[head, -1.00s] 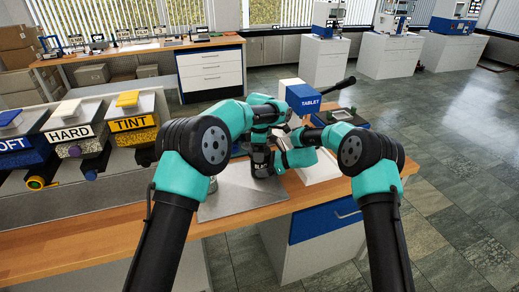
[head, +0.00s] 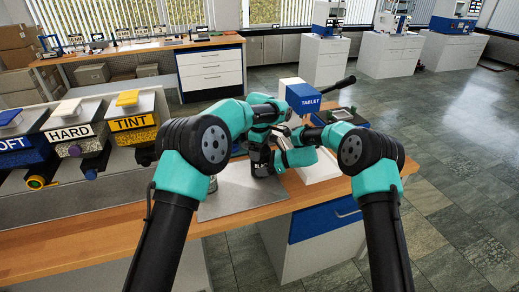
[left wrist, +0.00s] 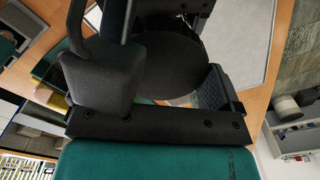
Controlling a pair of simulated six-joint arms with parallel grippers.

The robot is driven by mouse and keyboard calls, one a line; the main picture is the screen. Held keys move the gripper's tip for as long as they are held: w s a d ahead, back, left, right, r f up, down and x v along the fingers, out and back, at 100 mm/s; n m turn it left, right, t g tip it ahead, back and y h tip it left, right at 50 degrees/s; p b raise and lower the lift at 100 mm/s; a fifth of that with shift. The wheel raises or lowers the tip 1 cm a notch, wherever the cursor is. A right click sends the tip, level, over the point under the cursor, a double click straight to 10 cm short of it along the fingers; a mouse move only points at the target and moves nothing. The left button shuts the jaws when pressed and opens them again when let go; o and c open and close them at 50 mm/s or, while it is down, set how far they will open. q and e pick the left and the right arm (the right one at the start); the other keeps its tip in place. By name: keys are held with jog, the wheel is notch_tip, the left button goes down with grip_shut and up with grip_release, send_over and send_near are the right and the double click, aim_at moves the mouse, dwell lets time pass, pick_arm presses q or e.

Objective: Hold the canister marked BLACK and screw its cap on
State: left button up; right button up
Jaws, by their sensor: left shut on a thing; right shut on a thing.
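The dark canister (head: 262,168) stands upright on the grey mat, with part of a pale label showing on its front. My left gripper (head: 261,148) comes down over its top. In the left wrist view a round, flat, dark cap (left wrist: 175,62) sits between the two fingers of my left gripper (left wrist: 165,85), which is shut on it. My right gripper (head: 277,160) reaches in from the right at the height of the canister body and is shut on the canister. Its fingertips are mostly hidden. Whether the cap is seated on the canister cannot be told.
The grey mat (head: 225,205) lies on the wooden bench. Dispensers marked HARD (head: 70,134) and TINT (head: 133,124) stand at the left. A blue block marked TABLET (head: 303,100) is behind my arms. The front of the mat is clear.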

pick_arm(q)
jog(key=o, duration=0.7)
jog(key=shift+r, duration=2.25)
jog(key=shift+r, duration=0.1)
jog(key=shift+r+n, duration=1.65)
jog(key=shift+n, duration=0.15)
jog(key=shift+f, duration=0.1)
